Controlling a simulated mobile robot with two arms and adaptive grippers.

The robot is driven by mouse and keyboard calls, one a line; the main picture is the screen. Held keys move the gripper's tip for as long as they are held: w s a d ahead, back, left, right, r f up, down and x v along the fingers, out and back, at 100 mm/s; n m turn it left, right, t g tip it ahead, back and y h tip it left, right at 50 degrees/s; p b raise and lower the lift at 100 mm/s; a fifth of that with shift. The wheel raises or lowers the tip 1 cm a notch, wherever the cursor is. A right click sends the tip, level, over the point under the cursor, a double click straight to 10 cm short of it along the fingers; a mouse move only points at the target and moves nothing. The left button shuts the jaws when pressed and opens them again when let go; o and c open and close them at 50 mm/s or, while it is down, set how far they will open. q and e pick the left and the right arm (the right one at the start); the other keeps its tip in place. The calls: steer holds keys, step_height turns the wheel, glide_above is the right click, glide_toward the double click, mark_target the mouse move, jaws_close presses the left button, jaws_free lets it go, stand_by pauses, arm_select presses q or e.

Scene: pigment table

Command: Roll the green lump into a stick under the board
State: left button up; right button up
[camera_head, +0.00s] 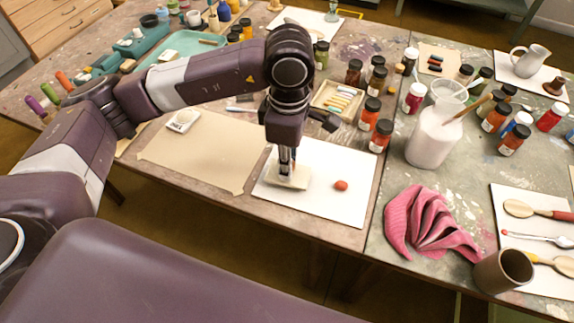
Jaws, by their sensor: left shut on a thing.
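My left gripper (286,160) points down over a white sheet (325,208) at the table's front edge. It is shut on a small pale board (289,183), which lies low over the left part of the sheet. I cannot tell whether the board touches the sheet. No green lump shows; whatever is under the board is hidden. A small orange-red lump (341,185) lies on the sheet to the right of the board, apart from it. My right gripper is not in view.
A beige sheet (200,155) lies to the left, with a small white scale (183,121) on it. Behind stand a tray of coloured sticks (325,104) and several pigment jars (381,135). A white jug (433,138) and a pink cloth (428,225) are to the right.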

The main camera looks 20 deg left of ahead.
arm_select(q)
steer(key=shift+w+b, duration=0.45)
steer(key=shift+w, duration=0.45)
steer(key=shift+w+d+b, duration=0.15)
steer(key=shift+w+b, duration=0.65)
steer(key=shift+w, duration=0.6)
steer(key=shift+s+a+f+b, duration=0.1)
steer(key=shift+s+b, duration=0.15)
steer(key=shift+s, duration=0.6)
steer(key=shift+s+a+f+b, duration=0.1)
steer(key=shift+s+b, duration=0.15)
steer(key=shift+s, duration=0.6)
steer(key=shift+s+b, duration=0.3)
steer(key=shift+s, duration=0.6)
steer(key=shift+s+r, duration=0.1)
steer(key=shift+s, duration=0.15)
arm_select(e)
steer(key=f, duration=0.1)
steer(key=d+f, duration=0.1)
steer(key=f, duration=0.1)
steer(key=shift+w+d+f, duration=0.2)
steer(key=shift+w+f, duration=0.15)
arm_select(q)
steer(key=shift+w, duration=0.2)
steer(key=shift+w, duration=0.1)
steer(key=shift+w+b, duration=0.25)
steer(key=shift+b, duration=0.1)
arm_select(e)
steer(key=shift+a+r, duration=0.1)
